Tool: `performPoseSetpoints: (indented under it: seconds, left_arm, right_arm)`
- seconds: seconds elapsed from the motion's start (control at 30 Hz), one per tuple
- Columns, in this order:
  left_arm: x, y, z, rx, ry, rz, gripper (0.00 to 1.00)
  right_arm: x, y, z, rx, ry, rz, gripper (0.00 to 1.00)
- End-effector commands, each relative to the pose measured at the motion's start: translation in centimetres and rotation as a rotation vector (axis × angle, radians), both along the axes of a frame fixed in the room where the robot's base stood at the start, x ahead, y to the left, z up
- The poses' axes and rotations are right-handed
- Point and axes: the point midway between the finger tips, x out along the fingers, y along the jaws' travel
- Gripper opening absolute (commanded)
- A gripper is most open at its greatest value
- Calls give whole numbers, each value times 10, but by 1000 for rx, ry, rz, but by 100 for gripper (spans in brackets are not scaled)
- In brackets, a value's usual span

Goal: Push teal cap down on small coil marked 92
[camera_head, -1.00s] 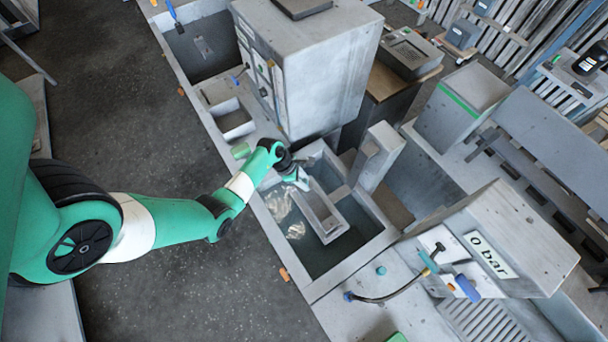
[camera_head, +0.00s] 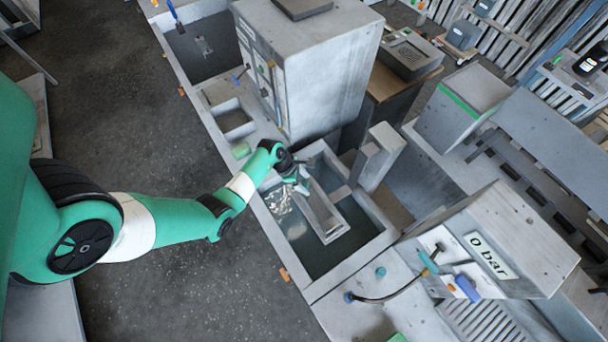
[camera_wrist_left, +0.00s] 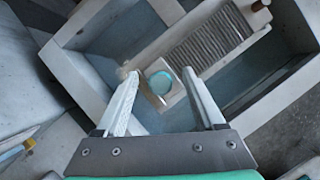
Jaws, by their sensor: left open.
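My left gripper (camera_head: 299,186) reaches over the water tank on the bench in the head view. In the left wrist view its two fingers (camera_wrist_left: 159,74) are apart, with nothing clamped between them. A round teal piece (camera_wrist_left: 160,83), which looks like the cap, shows between the fingertips on a small pale block. I cannot tell whether the fingers touch it or how far down it sits. No 92 mark is legible, so I cannot confirm the coil. My right gripper is in neither view.
The tank rim (camera_head: 345,268) surrounds the gripper, and a long narrow grey trough (camera_head: 328,222) stands inside. A ribbed grey surface (camera_wrist_left: 210,42) lies beyond the teal piece. A tall grey cabinet (camera_head: 325,75) and an upright grey block (camera_head: 378,158) stand close by.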

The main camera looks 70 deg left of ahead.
Motion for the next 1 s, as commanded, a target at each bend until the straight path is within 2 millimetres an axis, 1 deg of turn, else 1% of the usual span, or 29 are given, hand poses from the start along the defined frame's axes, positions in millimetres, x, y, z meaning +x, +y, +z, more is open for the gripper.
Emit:
performPoseSetpoints:
  seconds: [0.07, 0.17, 0.37, 0.5, 0.6, 0.73, 1.0]
  left_arm:
    - [-1, 0, 3, 1, 0, 0, 71]
    - [-5, 2, 14, 1, -1, 2, 71]
    - [-22, 9, 56, 2, -3, 3, 71]
    - [-34, 13, 84, 3, -3, 3, 71]
    - [-40, 15, 97, 2, -3, 2, 71]
    - [-44, 16, 106, 0, -1, 0, 71]
    - [-45, 16, 106, -1, 0, 0, 71]
  right_arm:
    - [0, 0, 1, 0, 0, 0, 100]
    - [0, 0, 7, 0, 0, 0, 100]
    - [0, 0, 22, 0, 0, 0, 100]
    - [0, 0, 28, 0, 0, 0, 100]
    - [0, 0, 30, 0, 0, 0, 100]
    - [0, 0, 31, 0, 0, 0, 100]
    - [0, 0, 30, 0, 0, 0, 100]
